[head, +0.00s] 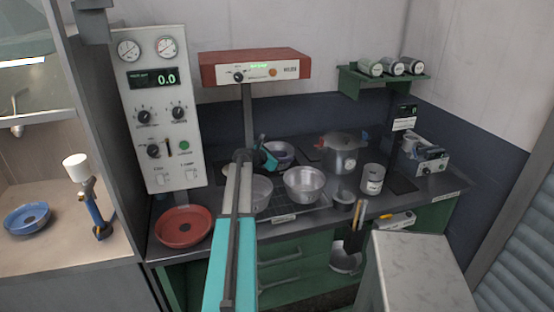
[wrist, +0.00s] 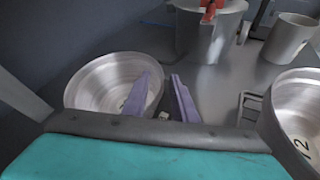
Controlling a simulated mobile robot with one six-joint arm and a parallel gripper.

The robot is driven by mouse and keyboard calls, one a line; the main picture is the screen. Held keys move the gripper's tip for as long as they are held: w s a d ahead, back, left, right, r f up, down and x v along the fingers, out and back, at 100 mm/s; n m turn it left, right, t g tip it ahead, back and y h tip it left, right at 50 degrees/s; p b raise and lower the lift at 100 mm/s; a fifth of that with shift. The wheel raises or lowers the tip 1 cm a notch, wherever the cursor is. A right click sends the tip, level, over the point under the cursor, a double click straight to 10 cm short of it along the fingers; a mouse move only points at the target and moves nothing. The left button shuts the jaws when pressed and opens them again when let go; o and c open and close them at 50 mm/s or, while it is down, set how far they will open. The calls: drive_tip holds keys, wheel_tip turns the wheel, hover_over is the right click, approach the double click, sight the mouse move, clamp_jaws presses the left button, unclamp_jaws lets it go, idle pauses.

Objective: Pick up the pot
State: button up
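The pot (head: 343,155) is a metal vessel with a lid and red and blue handles, standing upright at the back of the dark bench. In the wrist view the pot (wrist: 203,38) is at the top, beyond the fingers, with its red part facing me. My gripper (head: 268,157) is left of the pot in the head view. Its two purple fingers (wrist: 160,78) are apart in the wrist view. The left finger overlaps a metal bowl (wrist: 88,85) and the right finger is just outside its rim; contact cannot be told. The fingers do not touch the pot.
A second metal bowl (head: 304,184) stands between my arm and the pot's front side. A can (head: 372,179) stands right of the pot. A red pan (head: 183,226) lies at the left. A post with a red control box (head: 255,68) rises behind my gripper.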

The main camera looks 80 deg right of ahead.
clamp_jaws()
idle(1.3)
